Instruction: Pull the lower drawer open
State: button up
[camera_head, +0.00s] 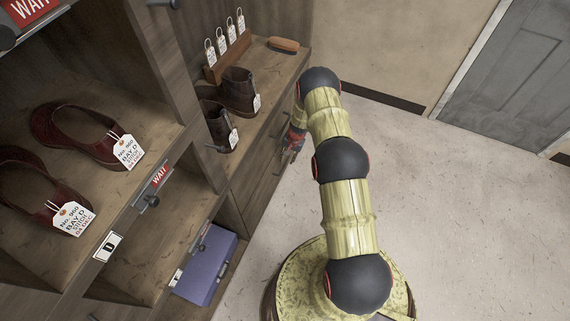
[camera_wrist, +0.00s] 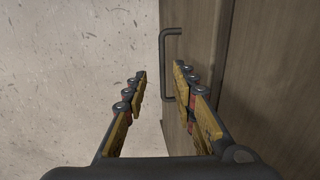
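A wooden drawer front (camera_wrist: 200,28) fills the middle right of the wrist view, with a dark bar handle (camera_wrist: 163,60) on it. My gripper (camera_wrist: 160,74) is open, with its two fingers apart and nothing held between them. The handle shows between and beyond the fingertips, closer to the right finger; I cannot tell whether they touch. In the head view my gripper (camera_head: 292,146) is beside the drawer fronts (camera_head: 258,172) under the counter with the boots. My arm and gripper partly hide that side, and the drawers look shut.
Brown boots (camera_head: 238,92), a rack of tags (camera_head: 228,52) and a brush (camera_head: 284,44) stand on the counter above. Shelves with tagged red shoes (camera_head: 75,130) and a blue box (camera_head: 205,268) are at left. The pale floor (camera_head: 450,210) at right is clear up to the grey door (camera_head: 515,75).

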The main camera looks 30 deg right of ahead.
aim_at(284, 165)
jog(key=f+b, duration=0.1)
jog(key=f, duration=0.1)
jog(key=w+f+b, duration=0.1)
jog(key=f, duration=0.2)
jog(key=w+f+b, duration=0.1)
jog(key=f, duration=0.2)
jog(key=shift+w+a, duration=0.1)
jog(key=shift+w, duration=0.05)
jog(key=shift+c, duration=1.2)
jog(key=c, duration=0.4)
grip_shut()
